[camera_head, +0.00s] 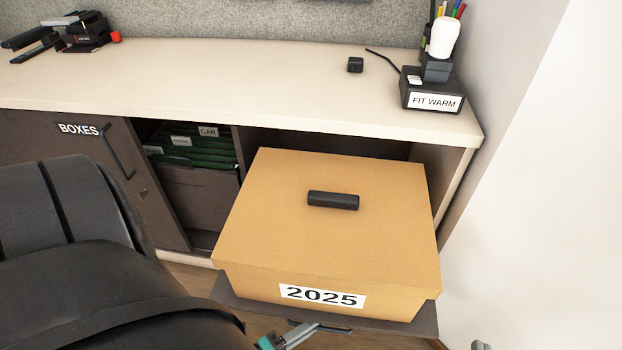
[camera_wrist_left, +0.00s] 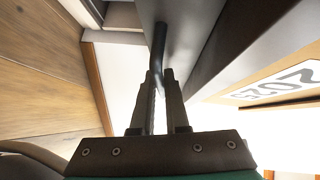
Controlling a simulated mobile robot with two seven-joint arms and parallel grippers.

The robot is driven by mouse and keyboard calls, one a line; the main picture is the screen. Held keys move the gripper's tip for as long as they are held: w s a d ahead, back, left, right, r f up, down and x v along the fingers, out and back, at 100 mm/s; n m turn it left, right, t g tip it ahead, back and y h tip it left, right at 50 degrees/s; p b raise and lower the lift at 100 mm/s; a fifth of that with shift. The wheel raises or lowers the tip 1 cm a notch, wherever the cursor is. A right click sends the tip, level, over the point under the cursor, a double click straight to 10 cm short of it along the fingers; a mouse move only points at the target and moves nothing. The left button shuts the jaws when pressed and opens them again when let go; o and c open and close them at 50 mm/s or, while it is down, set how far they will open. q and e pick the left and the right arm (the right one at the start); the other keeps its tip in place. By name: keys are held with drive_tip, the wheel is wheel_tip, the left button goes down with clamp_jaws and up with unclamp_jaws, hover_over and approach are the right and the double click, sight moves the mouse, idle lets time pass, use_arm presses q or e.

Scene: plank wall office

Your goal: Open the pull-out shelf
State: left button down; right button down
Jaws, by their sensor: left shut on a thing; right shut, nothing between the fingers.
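The dark pull-out shelf (camera_head: 405,327) stands well out of the cabinet opening, with a tan lidded box (camera_head: 335,225) marked 2025 on it. Its black bar handle (camera_head: 335,328) is on the front edge. My left gripper (camera_head: 306,329) is at the bottom of the head view, at the handle's left part. In the left wrist view its fingers (camera_wrist_left: 159,80) are shut on the handle (camera_wrist_left: 159,45), beside the shelf's grey front (camera_wrist_left: 235,45). Only a small grey tip of my right gripper (camera_head: 481,345) shows at the bottom edge, right of the shelf and apart from it.
A black office chair (camera_head: 80,260) fills the lower left, close to the shelf's left side. A cabinet door marked BOXES (camera_head: 75,145) and a file compartment (camera_head: 195,185) are left of the box. The white wall (camera_head: 550,200) is at the right. The desktop (camera_head: 230,85) lies above.

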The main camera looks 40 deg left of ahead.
use_arm(q)
drive_tip(key=shift+s+d, duration=0.2)
drive_tip(key=shift+s, duration=0.1)
use_arm(e)
drive_tip(key=shift+s+d, duration=0.2)
drive_tip(key=shift+s, duration=0.15)
use_arm(q)
drive_tip(key=c, duration=0.9)
unclamp_jaws()
drive_tip(key=shift+p+v, duration=0.45)
drive_tip(key=shift+v, duration=7.2)
use_arm(e)
drive_tip(key=shift+w+d+f+g+h, duration=0.15)
drive_tip(key=shift+d+f+g+h, duration=0.15)
drive_tip(key=shift+d+f+g, duration=0.35)
drive_tip(key=shift+a+r, duration=0.1)
drive_tip(key=shift+r, duration=0.05)
